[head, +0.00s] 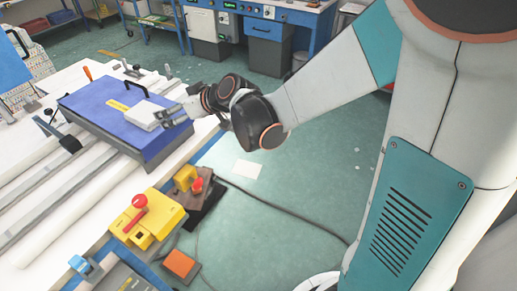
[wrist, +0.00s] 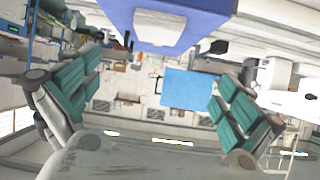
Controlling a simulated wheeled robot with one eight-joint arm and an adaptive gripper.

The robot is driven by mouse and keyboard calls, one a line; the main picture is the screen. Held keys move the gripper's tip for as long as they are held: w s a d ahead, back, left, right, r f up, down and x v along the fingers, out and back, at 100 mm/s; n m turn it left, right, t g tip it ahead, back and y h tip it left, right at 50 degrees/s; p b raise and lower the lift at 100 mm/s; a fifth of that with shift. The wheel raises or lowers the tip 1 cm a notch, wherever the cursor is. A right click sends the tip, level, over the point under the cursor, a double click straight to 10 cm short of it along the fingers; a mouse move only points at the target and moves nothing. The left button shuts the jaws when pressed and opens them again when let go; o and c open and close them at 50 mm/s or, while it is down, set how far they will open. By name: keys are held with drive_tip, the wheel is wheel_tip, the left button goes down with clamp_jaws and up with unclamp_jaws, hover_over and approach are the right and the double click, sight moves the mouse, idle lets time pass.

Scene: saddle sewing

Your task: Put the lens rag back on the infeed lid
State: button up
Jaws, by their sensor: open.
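The infeed lid (head: 98,103) is a blue, flat cover with a yellow label and a black handle, at the left in the head view. A folded whitish cloth, which looks like the lens rag (head: 146,115), lies on its right part. In the wrist view the lid (wrist: 222,8) is at the top, with the pale rag (wrist: 160,27) against it. My gripper (head: 168,116) is close beside the rag at the lid's right side. In the wrist view my gripper (wrist: 155,98) has its teal-padded fingers wide apart, with nothing between them.
A yellow control box (head: 150,222) with a red knob stands in front of the lid. Behind it is a brown block with a yellow top (head: 187,180). White rollers (head: 50,205) run left of and below the lid. The green floor (head: 300,190) at the right has a cable across it.

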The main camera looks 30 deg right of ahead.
drive_tip(key=s+d+m+g+h, duration=0.1)
drive_tip(key=s+d, duration=0.3)
drive_tip(key=s, duration=0.5)
drive_tip(key=s+d+r+m+g+h, duration=0.1)
drive_tip(key=s+d+m+h, duration=0.2)
drive_tip(key=s, duration=0.6)
drive_tip(key=s+d+m+g+h, duration=0.1)
drive_tip(key=s+d+m+h, duration=0.1)
drive_tip(key=s+d, duration=0.4)
drive_tip(key=s, duration=0.3)
drive_tip(key=shift+s+r+h, duration=0.15)
drive_tip(key=shift+h, duration=0.15)
